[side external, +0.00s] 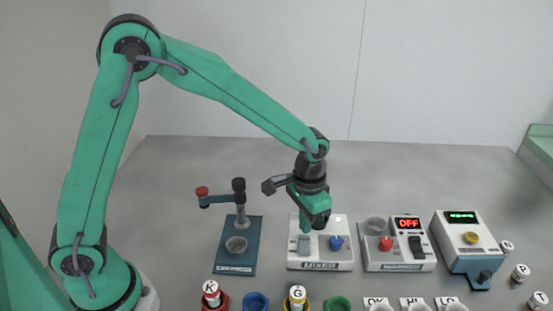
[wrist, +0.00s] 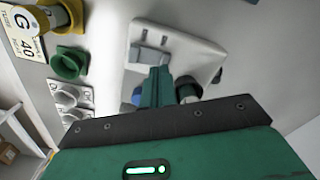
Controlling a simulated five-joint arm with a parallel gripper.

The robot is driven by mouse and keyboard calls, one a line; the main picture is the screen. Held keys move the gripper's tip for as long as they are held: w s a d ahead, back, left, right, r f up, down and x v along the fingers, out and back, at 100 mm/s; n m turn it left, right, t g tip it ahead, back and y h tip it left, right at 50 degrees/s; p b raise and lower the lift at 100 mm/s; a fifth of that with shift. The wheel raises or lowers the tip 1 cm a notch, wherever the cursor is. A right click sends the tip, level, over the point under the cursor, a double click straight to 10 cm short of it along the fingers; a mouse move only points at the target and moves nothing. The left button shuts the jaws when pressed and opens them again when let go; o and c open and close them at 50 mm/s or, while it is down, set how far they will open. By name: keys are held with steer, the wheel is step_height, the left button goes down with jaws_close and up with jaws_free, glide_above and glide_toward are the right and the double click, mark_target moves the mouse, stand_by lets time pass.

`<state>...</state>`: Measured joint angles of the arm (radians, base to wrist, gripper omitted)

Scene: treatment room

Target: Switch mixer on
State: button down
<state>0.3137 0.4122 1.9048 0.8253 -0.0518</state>
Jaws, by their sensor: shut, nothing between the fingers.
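The mixer (side external: 320,264) is a white box labelled MIXER, with a grey rocker switch (side external: 304,243) on its left and a blue knob (side external: 336,242) on its right. My gripper (side external: 319,227) is shut and empty, above the mixer. In the wrist view, the green fingers (wrist: 156,72) point at the grey switch (wrist: 147,58) on the white mixer (wrist: 185,45). I cannot tell whether they touch it. The knob is partly hidden behind the fingers there.
To the right are a white unit reading OFF (side external: 408,223) and a blue-and-white unit (side external: 470,240) with a green display. Lettered vials and coloured holders (side external: 256,302) line the front.

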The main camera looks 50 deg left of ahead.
step_height(320, 180, up, 4)
steer(key=shift+r, duration=0.25)
stand_by(0.5)
steer(key=shift+r, duration=0.1)
steer(key=s+a+r+n+t, duration=0.1)
steer(key=s+a+r+t, duration=0.1)
steer(key=s+a+r, duration=0.4)
steer(key=s+a+r+n+t, duration=0.2)
steer(key=s+a+r, duration=0.4)
steer(key=s, duration=0.6)
steer(key=shift+s+a+r+t, duration=0.15)
steer(key=shift+s+a+t, duration=0.2)
steer(key=shift+a+t, duration=0.4)
